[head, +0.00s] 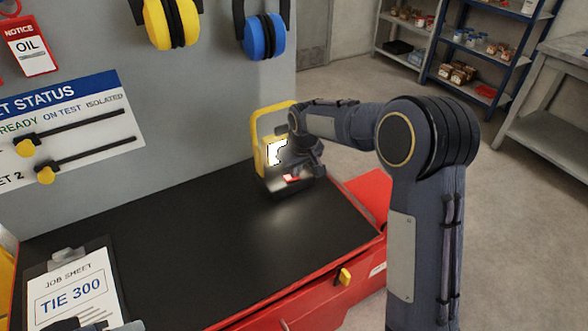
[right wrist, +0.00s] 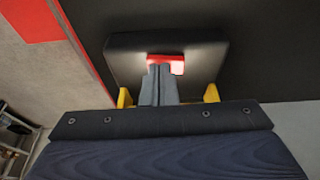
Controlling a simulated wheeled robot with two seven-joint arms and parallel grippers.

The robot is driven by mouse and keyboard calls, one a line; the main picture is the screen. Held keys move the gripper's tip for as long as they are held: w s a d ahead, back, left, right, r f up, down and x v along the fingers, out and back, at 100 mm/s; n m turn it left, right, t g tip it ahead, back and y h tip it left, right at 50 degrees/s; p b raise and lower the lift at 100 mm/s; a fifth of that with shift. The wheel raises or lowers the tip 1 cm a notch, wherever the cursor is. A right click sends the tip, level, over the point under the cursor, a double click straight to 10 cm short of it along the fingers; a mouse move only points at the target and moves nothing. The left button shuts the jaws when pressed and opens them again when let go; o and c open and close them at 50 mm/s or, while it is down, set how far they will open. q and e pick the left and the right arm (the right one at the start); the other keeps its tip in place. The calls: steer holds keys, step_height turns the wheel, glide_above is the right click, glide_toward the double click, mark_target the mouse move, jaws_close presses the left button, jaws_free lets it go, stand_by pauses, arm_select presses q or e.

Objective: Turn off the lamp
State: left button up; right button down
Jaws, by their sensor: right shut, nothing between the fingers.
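The yellow work lamp (head: 259,157) stands on the far right part of the black bench top, and its white panel (head: 275,151) is lit. Its dark base (right wrist: 125,56) fills the upper middle of the right wrist view. A red switch (right wrist: 178,66) on the base glows at one side; it also shows in the head view (head: 291,179). My right gripper (right wrist: 160,72) is shut and empty, its tips at the switch and covering part of it. I cannot tell whether they touch it. A piece of my left gripper (head: 98,326) shows at the bottom edge.
The black bench top (head: 190,235) is clear between the lamp and the job sheet clipboard (head: 75,285). A grey panel behind it carries yellow (head: 158,22) and blue (head: 253,35) ear defenders. Shelves (head: 470,45) stand far back right.

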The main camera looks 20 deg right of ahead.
steer(key=r+p, duration=0.2)
steer(key=r, duration=0.1)
steer(key=r+p, duration=0.1)
steer(key=r, duration=0.1)
steer(key=shift+d, duration=0.3)
steer(key=b+v, duration=0.1)
steer(key=v, duration=0.8)
steer(key=shift+d, duration=0.3)
steer(key=shift+a+r+y+b, duration=0.15)
steer(key=shift+a+y+b, duration=0.25)
steer(key=shift+a+b, duration=0.3)
